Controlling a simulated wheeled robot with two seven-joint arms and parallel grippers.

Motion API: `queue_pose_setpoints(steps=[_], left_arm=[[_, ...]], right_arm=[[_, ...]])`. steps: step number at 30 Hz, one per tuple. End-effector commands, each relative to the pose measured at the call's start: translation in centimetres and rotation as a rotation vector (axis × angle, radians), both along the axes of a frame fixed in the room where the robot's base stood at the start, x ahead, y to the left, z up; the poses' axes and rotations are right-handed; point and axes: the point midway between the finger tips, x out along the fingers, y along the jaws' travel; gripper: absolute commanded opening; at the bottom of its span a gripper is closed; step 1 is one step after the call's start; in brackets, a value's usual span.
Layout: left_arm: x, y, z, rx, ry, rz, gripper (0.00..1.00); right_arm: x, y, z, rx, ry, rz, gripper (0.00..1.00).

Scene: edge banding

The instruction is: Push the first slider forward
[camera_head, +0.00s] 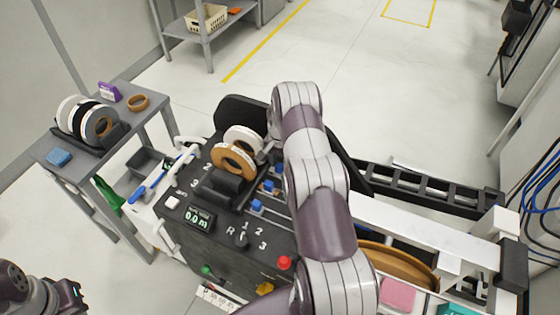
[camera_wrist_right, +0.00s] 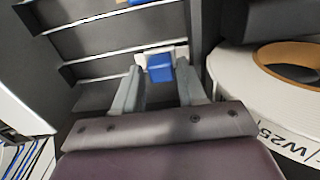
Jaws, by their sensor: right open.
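The machine's dark panel (camera_head: 222,222) carries several blue slider knobs; one blue knob (camera_head: 257,206) is nearest the front, with others (camera_head: 268,186) behind it on parallel rails. In the right wrist view a blue slider knob (camera_wrist_right: 160,67) on a white mount lies between the fingertips of my right gripper (camera_wrist_right: 158,72). The fingers are apart, one on each side of the knob; whether they touch it I cannot tell. In the head view my right arm hides most of this gripper. My left gripper (camera_head: 76,291) is at the lower left, away from the machine; its jaws are unclear.
A white tape roll (camera_wrist_right: 270,85) is close right of my right gripper; white and brown rolls (camera_head: 234,158) sit on the machine. A red button (camera_head: 285,262) and a display (camera_head: 200,219) are on the panel. A grey side table (camera_head: 140,103) with rolls stands left.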

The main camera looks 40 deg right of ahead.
Motion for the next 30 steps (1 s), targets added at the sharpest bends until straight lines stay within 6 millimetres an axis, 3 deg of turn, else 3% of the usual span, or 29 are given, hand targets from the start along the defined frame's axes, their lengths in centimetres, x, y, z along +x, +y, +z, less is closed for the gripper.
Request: queue_pose_setpoints(steps=[11, 15, 20, 23, 30], left_arm=[[0.0, 0.0, 0.1, 0.000, 0.000, 0.000, 0.00], [0.0, 0.0, 0.1, 0.000, 0.000, 0.000, 0.00], [0.0, 0.0, 0.2, 0.000, 0.000, 0.000, 0.00], [0.0, 0.0, 0.6, 0.000, 0.000, 0.000, 0.00], [0.0, 0.0, 1.4, 0.000, 0.000, 0.000, 0.00]], right_arm=[[0.0, 0.0, -0.7, 0.000, 0.000, 0.000, 0.40], [0.0, 0.0, -0.7, 0.000, 0.000, 0.000, 0.00], [-0.2, -0.1, -0.7, 0.000, 0.001, 0.000, 0.00], [-1.4, -0.8, -0.5, 0.000, 0.001, -0.002, 0.00], [-6.4, -3.4, -0.6, 0.001, 0.000, -0.003, 0.00]])
